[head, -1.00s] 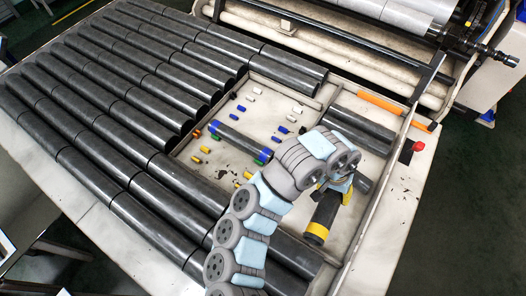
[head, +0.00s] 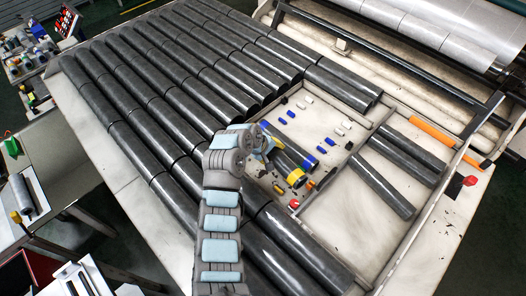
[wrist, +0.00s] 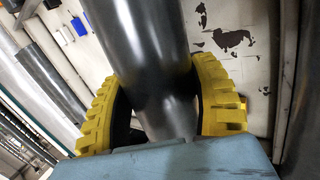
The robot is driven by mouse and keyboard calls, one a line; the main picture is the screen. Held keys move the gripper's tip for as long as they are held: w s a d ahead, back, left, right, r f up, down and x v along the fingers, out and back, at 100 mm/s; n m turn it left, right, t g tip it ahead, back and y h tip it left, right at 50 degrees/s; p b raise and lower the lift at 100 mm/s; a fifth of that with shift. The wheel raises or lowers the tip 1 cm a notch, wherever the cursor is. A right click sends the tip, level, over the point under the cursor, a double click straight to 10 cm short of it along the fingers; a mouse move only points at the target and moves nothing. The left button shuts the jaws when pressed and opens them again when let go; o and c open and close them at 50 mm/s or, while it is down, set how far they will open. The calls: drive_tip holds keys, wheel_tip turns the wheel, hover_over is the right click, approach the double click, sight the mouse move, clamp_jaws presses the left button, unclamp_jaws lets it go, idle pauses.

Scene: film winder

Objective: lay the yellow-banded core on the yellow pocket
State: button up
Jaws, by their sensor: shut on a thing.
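The yellow-banded core (head: 284,164) is a dark tube with a yellow band at its near end in the head view. My gripper (head: 267,146) is shut on it, and it is held over the tray, slanting down to the right. In the wrist view both yellow fingers clasp the dark tube (wrist: 140,45); its band is not visible there. My arm and the core partly hide the yellow pocket.
Rows of dark rollers (head: 150,110) fill the table left of the tray. White pegs (head: 309,99) and blue pegs (head: 291,114) stand in the tray's far part. Dark cores (head: 383,182) lie in the right compartment, beside an orange bar (head: 436,133). A red knob (head: 470,181) is on the right edge.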

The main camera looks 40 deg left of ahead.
sight(263, 167)
drive_tip(key=shift+s+a+f+n+y, duration=0.15)
drive_tip(key=shift+s+a+n, duration=0.1)
drive_tip(key=shift+a, duration=0.35)
drive_tip(key=shift+s+a+f+n+y, duration=0.1)
drive_tip(key=shift+a+n, duration=0.1)
drive_tip(key=shift+a, duration=0.45)
drive_tip(key=shift+s+a+f+n+y, duration=0.15)
drive_tip(key=shift+s+a+n, duration=0.1)
drive_tip(key=shift+a, duration=0.35)
drive_tip(key=shift+d+r+p, duration=0.1)
drive_tip(key=shift+p, duration=0.25)
wheel_tip(263, 167, down, 8)
drive_tip(key=b, duration=0.3)
drive_tip(key=shift+r, duration=0.2)
drive_tip(key=shift+f, duration=0.95)
